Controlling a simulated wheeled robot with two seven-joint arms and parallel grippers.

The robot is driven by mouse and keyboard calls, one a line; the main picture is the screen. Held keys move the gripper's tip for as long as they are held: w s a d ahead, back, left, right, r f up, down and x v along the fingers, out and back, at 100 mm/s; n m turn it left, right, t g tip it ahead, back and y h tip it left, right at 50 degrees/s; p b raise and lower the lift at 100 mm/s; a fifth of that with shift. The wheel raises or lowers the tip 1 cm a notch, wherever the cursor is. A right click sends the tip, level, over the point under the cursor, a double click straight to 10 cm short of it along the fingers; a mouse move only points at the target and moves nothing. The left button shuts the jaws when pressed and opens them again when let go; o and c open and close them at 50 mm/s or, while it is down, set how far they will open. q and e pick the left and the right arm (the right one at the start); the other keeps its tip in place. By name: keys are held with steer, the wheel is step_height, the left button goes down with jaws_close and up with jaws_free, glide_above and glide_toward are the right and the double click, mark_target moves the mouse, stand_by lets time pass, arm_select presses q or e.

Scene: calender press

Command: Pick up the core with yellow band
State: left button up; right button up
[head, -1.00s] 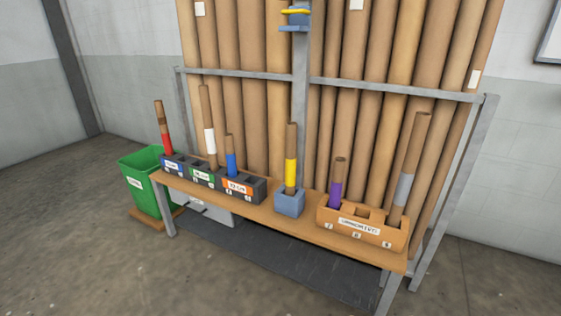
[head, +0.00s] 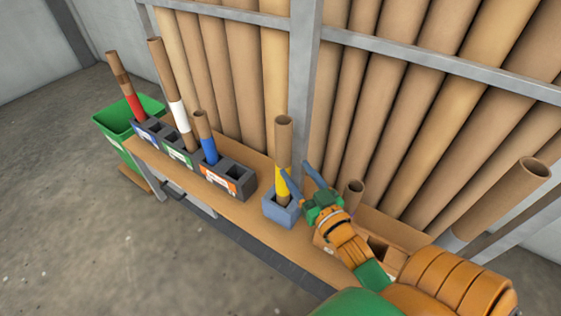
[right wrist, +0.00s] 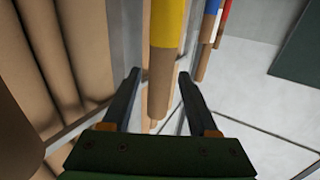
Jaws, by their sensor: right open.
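The core with the yellow band (head: 283,138) is a brown cardboard tube standing upright in a small blue block holder (head: 279,211) on the bench. Its yellow band (head: 282,180) is partly hidden by a blue finger. My right gripper (head: 299,170) is open beside the core at band height, coming from the right. In the right wrist view the core (right wrist: 160,85) appears ahead, between the two open fingers (right wrist: 158,77); I cannot tell whether either finger touches it. My left gripper is not in view.
A short core (head: 352,196) and a taller one (head: 500,200) stand on the right. A metal post (head: 304,90) rises behind. A green bin (head: 118,122) stands left.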

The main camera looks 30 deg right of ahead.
mark_target(278, 149)
steer(key=w, duration=0.3)
steer(key=w+b, duration=0.1)
steer(key=w, duration=0.2)
steer(key=w+d, duration=0.1)
steer(key=w, duration=0.3)
steer(key=shift+w+f, duration=0.1)
steer(key=shift+f, duration=0.3)
jaws_close()
